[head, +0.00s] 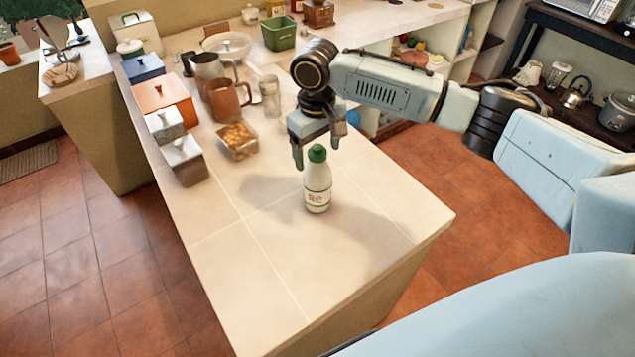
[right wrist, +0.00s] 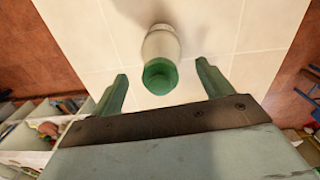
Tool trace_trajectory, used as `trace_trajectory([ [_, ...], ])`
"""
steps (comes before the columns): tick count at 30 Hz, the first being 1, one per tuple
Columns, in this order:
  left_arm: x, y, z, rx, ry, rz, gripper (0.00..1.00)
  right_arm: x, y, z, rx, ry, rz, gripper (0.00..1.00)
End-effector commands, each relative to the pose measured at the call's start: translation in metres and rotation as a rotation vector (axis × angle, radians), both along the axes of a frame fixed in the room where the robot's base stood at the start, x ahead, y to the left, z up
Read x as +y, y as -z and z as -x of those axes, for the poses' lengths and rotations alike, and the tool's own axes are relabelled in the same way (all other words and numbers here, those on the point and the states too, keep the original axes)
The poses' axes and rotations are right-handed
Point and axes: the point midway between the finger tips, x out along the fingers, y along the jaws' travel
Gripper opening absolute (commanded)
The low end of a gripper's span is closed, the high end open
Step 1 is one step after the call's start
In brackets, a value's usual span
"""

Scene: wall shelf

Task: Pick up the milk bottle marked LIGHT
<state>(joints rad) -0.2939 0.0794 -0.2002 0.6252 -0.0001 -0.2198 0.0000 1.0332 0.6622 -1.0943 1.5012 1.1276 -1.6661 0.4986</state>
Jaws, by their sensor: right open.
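A white milk bottle (head: 317,187) with a green cap stands upright on the tiled counter (head: 260,270). Its label is too small to read. My right gripper (head: 316,152) is open above the bottle, pointing down, with its fingers near the height of the cap. In the right wrist view the bottle (right wrist: 160,46) stands just ahead of the gap between the open fingers (right wrist: 162,86), its green cap nearest the camera. No contact between the fingers and the bottle shows. My left gripper is not in view.
A glass dish of brown food (head: 238,140) stands left of the bottle. Behind it are a brown mug (head: 226,100), a drinking glass (head: 270,95) and several lidded canisters along the left edge. The counter's front part is clear. Its right edge drops to the floor.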

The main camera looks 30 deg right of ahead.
Motion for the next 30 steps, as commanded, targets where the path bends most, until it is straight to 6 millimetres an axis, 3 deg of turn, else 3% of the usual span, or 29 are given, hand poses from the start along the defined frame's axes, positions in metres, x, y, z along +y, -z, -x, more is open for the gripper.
trace_trajectory([
  [6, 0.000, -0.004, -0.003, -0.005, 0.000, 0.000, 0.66, 0.001, 0.030, 0.001, 0.002, 0.000, -0.001, 0.79],
  [15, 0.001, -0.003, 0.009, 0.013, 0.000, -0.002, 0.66, 0.000, 0.035, 0.001, 0.000, -0.001, 0.000, 0.79],
  [30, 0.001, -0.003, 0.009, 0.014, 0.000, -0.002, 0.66, 0.000, 0.035, 0.001, 0.000, -0.001, 0.000, 0.13],
])
